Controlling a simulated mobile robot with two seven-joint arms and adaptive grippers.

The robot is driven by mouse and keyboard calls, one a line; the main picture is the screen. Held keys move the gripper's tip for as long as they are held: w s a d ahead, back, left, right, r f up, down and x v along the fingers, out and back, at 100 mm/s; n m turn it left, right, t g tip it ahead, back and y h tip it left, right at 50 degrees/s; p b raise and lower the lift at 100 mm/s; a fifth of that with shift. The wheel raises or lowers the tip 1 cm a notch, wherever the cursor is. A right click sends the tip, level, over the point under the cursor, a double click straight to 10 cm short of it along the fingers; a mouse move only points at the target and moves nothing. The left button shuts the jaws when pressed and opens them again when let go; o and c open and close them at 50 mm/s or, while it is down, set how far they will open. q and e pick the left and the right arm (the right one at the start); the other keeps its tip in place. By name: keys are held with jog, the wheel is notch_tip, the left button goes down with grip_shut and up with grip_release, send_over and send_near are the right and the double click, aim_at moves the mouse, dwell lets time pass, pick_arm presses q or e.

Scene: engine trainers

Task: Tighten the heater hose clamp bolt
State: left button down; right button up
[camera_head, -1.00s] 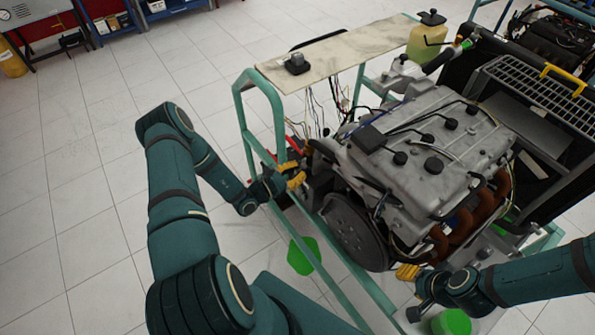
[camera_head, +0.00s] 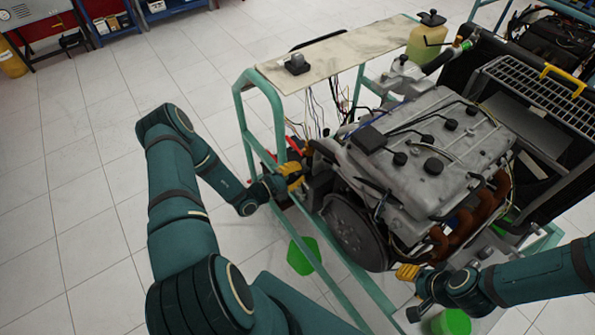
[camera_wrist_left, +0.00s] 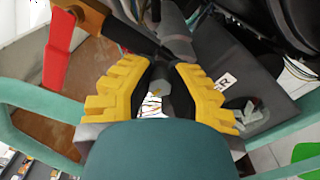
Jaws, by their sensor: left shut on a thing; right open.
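My left gripper (camera_head: 292,174) is at the near left end of the engine (camera_head: 430,150), beside the green stand frame. In the left wrist view its yellow fingers (camera_wrist_left: 161,68) are shut on a small grey bolt-like piece (camera_wrist_left: 158,88), which I take for the clamp bolt. A dark grey hose-like part (camera_wrist_left: 172,28) lies just beyond the fingertips. The clamp itself cannot be told apart from the dark parts around it. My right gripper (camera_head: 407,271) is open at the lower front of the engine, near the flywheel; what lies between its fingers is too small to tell.
The green stand frame (camera_head: 241,115) surrounds the engine's left side. A red piece (camera_wrist_left: 62,48) and loose wires are close to my left gripper. A pale board (camera_head: 335,55) carries a small dark device. A green container (camera_head: 303,255) sits low below. The floor at left is clear.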

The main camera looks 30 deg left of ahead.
pick_arm(q)
jog(key=m, duration=0.4)
jog(key=shift+w+d+r+m, duration=0.1)
jog(key=shift+r+m, duration=0.05)
jog(key=shift+m, duration=0.15)
jog(key=m, duration=0.3)
jog(key=shift+m, duration=0.4)
jog(key=m, duration=0.5)
jog(key=shift+p, duration=0.4)
jog(key=shift+f+m, duration=0.15)
jog(key=shift+m, duration=0.7)
jog(key=shift+f+m, duration=0.15)
jog(key=shift+m, duration=0.7)
jog(key=shift+s, duration=0.2)
jog(key=c, duration=0.9)
grip_release()
jog(key=shift+w, duration=0.1)
